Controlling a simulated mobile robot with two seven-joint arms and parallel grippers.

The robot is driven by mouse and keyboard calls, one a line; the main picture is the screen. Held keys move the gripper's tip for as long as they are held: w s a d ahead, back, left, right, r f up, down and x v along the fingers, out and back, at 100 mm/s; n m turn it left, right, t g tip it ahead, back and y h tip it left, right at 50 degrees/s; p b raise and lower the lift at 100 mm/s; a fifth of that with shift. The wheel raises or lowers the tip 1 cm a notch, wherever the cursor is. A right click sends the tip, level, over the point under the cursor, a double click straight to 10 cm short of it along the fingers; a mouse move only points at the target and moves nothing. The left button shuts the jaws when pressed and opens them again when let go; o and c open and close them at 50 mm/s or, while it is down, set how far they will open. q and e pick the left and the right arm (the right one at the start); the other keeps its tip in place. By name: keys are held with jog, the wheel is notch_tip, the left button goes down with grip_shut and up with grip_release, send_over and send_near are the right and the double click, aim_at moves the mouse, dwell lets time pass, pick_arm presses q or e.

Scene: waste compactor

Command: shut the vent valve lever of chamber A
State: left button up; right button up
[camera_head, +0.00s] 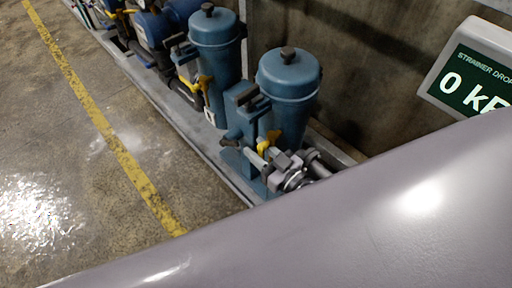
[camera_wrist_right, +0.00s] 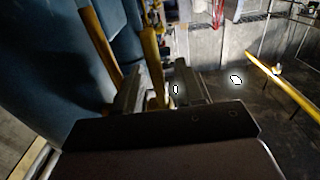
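Two blue lidded strainer chambers stand in the head view, a nearer one (camera_head: 289,88) and one behind it (camera_head: 214,45). No label tells which is chamber A. A yellow lever (camera_head: 268,142) sits low in front of the nearer chamber. My right gripper (camera_head: 280,160) is at this lever, fingers on its near side. In the right wrist view, a yellow bar (camera_wrist_right: 152,60) stands between the two fingers of the right gripper (camera_wrist_right: 160,88); whether they press on it is unclear. A second yellow bar (camera_wrist_right: 99,40) stands left of the fingers. My left gripper is out of view.
A display (camera_head: 475,75) reading "STRAINER DROP" and "0 k", partly cut off, is at the right by the wall. Another yellow handle (camera_head: 203,82) is at the farther chamber. My grey arm link covers the lower right. Floor with a yellow line (camera_head: 110,140) is clear at left.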

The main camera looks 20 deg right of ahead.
jog(key=shift+w+a, duration=0.2)
jog(key=shift+w, duration=0.3)
